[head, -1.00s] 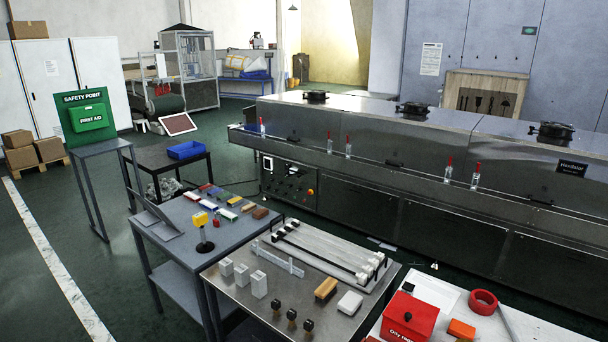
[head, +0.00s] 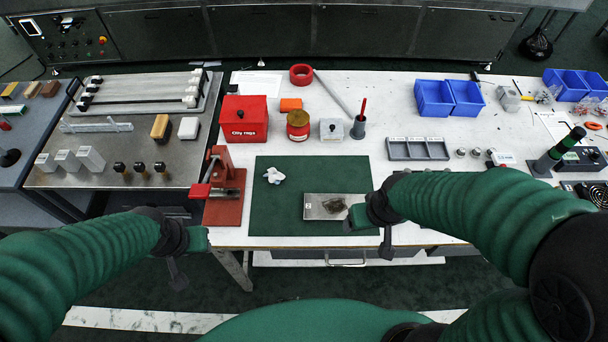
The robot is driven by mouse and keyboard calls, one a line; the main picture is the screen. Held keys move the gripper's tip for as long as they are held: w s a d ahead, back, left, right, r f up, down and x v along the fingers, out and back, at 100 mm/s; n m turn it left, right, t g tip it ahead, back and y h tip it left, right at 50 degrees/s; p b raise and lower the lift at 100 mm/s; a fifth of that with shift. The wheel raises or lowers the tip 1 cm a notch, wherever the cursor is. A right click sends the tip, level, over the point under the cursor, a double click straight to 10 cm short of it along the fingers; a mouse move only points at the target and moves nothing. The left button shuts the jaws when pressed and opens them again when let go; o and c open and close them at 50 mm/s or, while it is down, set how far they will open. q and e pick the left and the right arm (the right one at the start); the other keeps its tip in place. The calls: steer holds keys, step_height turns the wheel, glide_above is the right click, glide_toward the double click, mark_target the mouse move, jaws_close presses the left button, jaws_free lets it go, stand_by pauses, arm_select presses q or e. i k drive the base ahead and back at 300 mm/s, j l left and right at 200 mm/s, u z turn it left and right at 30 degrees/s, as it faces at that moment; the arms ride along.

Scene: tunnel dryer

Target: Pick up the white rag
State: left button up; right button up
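The white rag (head: 273,175) is a small crumpled piece lying on the left part of the dark green mat (head: 275,222) on the white bench. My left gripper (head: 197,241) is at the bench's front edge, left of the mat and apart from the rag. My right gripper (head: 356,218) is at the mat's right side, beside a small metal tray (head: 318,199) with a dark brown item in it. The rag is clear of both grippers. The finger gaps of both grippers cannot be made out.
A red vise (head: 226,190) stands left of the mat. Behind are a red rag box (head: 244,118), a red-and-yellow jar (head: 298,125) and a white box (head: 332,129). A grey compartment tray (head: 417,149) and blue bins (head: 449,97) are to the right.

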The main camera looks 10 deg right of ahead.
mark_target(275, 176)
steer(key=j+z, duration=0.1)
steer(key=z, duration=0.35)
steer(key=i+j+z, duration=0.1)
steer(key=z, duration=0.3)
steer(key=j+z, duration=0.15)
steer(key=z, duration=0.3)
steer(key=i+j, duration=0.15)
steer(key=j, duration=0.2)
